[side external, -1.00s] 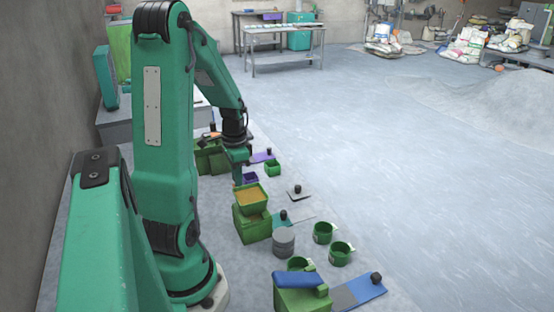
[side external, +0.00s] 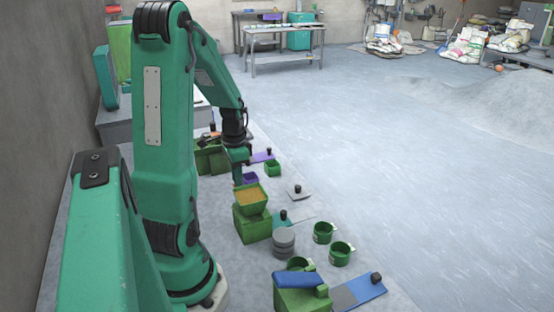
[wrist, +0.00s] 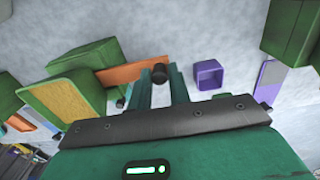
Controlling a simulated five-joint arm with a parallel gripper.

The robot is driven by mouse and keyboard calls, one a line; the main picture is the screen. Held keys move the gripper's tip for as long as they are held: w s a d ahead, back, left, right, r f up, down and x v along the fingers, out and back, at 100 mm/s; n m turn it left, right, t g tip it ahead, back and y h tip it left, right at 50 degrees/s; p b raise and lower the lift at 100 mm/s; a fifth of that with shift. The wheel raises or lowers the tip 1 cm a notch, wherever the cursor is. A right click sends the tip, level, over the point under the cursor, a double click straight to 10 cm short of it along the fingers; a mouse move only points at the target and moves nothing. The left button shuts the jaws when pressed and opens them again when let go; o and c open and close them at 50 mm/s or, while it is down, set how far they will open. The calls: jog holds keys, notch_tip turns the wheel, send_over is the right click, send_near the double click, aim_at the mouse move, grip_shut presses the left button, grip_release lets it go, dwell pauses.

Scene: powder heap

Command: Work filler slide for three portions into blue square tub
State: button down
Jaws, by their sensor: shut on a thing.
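The green filler (side external: 252,224) stands in the middle of the row in the side view, with its hopper of yellow-orange powder (side external: 251,195) on top. The wrist view shows the powder hopper (wrist: 65,95) at the left and an orange slide (wrist: 125,75) with a black knob (wrist: 159,73). My gripper (wrist: 160,84) is shut on that knob. In the side view my gripper (side external: 238,180) is low behind the hopper, which hides its fingertips.
A green block (wrist: 290,28) and a purple-and-grey slide (wrist: 268,80) are at the right of the wrist view. Green round cups (side external: 341,253), grey discs (side external: 283,241), a teal slide (side external: 284,215) and a blue slide (side external: 365,288) are nearer the camera.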

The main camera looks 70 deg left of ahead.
jog(key=shift+a+r, duration=0.1)
jog(key=shift+d, duration=1.6)
jog(key=shift+w+a, duration=0.1)
jog(key=shift+a, duration=1.55)
dwell(0.9)
jog(key=shift+d, duration=1.65)
